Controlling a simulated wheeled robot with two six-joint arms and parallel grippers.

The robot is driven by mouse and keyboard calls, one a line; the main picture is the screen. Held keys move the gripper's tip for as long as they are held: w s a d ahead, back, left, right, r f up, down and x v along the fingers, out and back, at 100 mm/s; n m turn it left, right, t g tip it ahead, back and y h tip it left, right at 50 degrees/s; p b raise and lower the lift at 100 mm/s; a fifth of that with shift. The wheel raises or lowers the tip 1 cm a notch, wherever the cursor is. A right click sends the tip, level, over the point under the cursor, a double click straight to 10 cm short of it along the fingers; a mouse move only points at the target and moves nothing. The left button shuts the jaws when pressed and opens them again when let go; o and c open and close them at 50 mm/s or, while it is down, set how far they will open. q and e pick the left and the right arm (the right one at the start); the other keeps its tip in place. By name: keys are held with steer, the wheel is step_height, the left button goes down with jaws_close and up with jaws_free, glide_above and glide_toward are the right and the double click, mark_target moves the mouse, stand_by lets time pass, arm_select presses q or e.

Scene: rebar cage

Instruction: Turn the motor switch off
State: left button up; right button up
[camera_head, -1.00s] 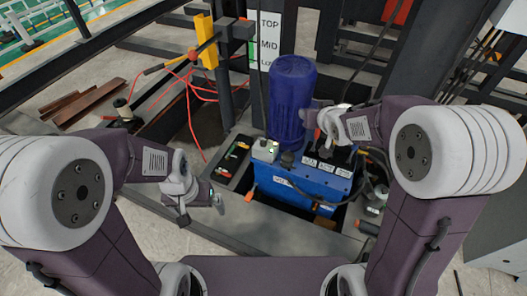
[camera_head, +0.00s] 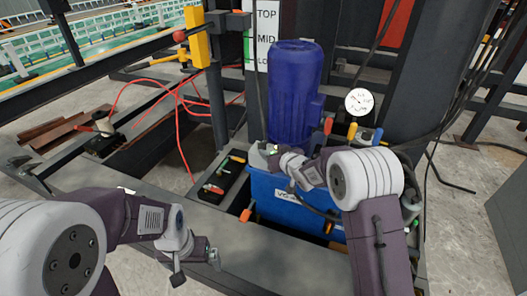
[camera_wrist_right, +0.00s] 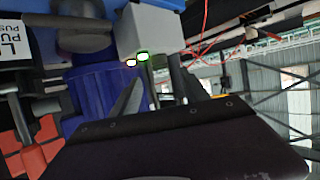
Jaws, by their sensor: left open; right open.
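The motor switch is a small pale grey box (camera_head: 258,154) on the blue power unit (camera_head: 284,204), at the lower left of the blue motor (camera_head: 295,90). My left gripper (camera_head: 197,268) is open and empty, low over the dark frame.
A black tray with small coloured items (camera_head: 222,178) lies left of the unit. A gauge (camera_head: 359,102) and coloured valve handles (camera_head: 352,130) stand right of the motor. Dark posts, cables and red hoses (camera_head: 180,125) surround it. Red parts (camera_wrist_right: 30,145) show near the right gripper.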

mark_target(263, 145)
steer(key=b+x, duration=0.2)
steer(key=x, duration=0.5)
steer(key=shift+w+f, duration=0.25)
steer(key=shift+w+a+f, duration=0.15)
steer(key=shift+w+a, duration=0.05)
steer(key=shift+w, duration=0.3)
